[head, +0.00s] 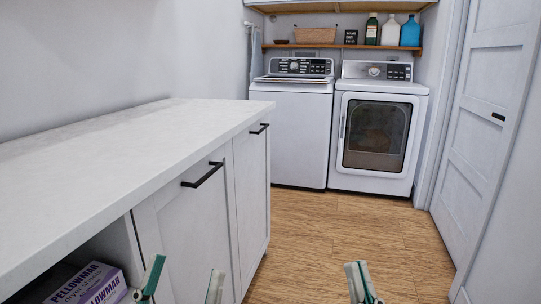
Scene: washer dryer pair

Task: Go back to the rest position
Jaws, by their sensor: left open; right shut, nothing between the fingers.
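My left gripper (186,270) shows at the bottom edge, left of the middle. Its two green and grey fingers stand wide apart with nothing between them, in front of the cabinet front. My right gripper (357,270) shows at the bottom edge, right of the middle. Its fingers are together and empty, seen over the wood floor. The rest of both arms is out of view.
A white counter (120,135) with black-handled cabinet fronts runs along the left. A purple box (92,284) lies in its open shelf. The washer (289,125) and dryer (376,130), door shut, stand at the back. A white door (485,130) is right. The floor (335,235) between is clear.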

